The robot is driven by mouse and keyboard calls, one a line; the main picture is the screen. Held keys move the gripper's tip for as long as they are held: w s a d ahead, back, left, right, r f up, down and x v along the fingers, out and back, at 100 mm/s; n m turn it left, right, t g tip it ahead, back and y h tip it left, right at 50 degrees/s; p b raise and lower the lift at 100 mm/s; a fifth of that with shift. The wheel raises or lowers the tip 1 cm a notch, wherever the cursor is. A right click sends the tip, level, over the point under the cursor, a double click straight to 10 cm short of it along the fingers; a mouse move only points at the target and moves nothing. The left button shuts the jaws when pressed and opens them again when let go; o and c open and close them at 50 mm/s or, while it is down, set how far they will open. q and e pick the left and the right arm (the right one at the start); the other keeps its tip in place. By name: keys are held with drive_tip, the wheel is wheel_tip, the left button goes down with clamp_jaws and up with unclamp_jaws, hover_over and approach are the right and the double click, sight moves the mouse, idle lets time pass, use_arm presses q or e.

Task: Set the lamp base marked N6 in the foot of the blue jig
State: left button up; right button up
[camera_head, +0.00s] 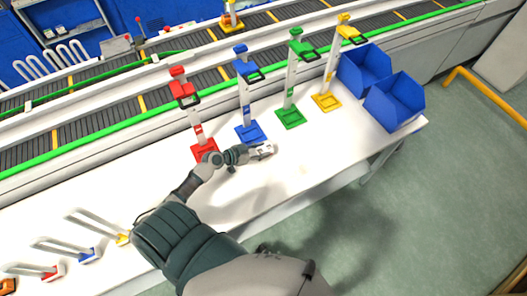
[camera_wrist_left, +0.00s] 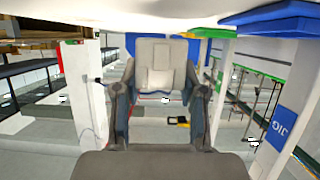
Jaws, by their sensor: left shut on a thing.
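The blue jig (camera_head: 250,131) stands upright on the white table, its square foot near the middle. In the left wrist view its post carries a blue plate reading JIG (camera_wrist_left: 286,130). My left gripper (camera_head: 262,151) is low over the table just in front of that foot. In the left wrist view my left gripper (camera_wrist_left: 158,98) is shut on a pale grey block (camera_wrist_left: 155,65), which looks like a lamp base. No N6 mark is readable. I cannot tell whether the block touches the foot. My right gripper is not in view.
A red jig (camera_head: 205,150) stands left of the blue one; green (camera_head: 290,117) and yellow (camera_head: 326,101) jigs stand right. Two blue bins (camera_head: 395,100) sit at the table's right end. Several U-shaped lamps (camera_head: 58,249) lie at lower left. A conveyor (camera_head: 100,98) runs behind.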

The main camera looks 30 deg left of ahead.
use_arm(q)
drive_tip(key=shift+w+a+f, duration=0.15)
drive_tip(key=shift+f, duration=0.15)
drive_tip(key=shift+w+a, duration=0.1)
drive_tip(key=shift+w, duration=0.05)
drive_tip(key=shift+w+a+r+b, duration=0.15)
drive_tip(key=shift+w+a+b, duration=0.05)
drive_tip(key=shift+b, duration=0.15)
drive_tip(key=w+a+b, duration=0.1)
drive_tip(key=a, duration=0.2)
drive_tip(key=shift+w+r+b, duration=0.1)
drive_tip(key=shift+w+b, duration=0.3)
drive_tip(key=a, duration=0.1)
drive_tip(key=w+a+b, duration=0.1)
drive_tip(key=a, duration=0.2)
drive_tip(key=shift+w+f, duration=0.2)
drive_tip(key=shift+w, duration=0.05)
drive_tip(key=shift+w+a+r+b, duration=0.1)
drive_tip(key=shift+w+a+b, duration=0.55)
drive_tip(key=shift+a+b, duration=0.3)
drive_tip(key=shift+w+a+r, duration=0.1)
drive_tip(key=shift+w+a, duration=0.1)
drive_tip(key=shift+a, duration=0.35)
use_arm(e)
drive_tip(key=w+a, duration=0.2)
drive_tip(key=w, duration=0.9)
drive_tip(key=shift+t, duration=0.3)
use_arm(q)
drive_tip(key=shift+a, duration=0.1)
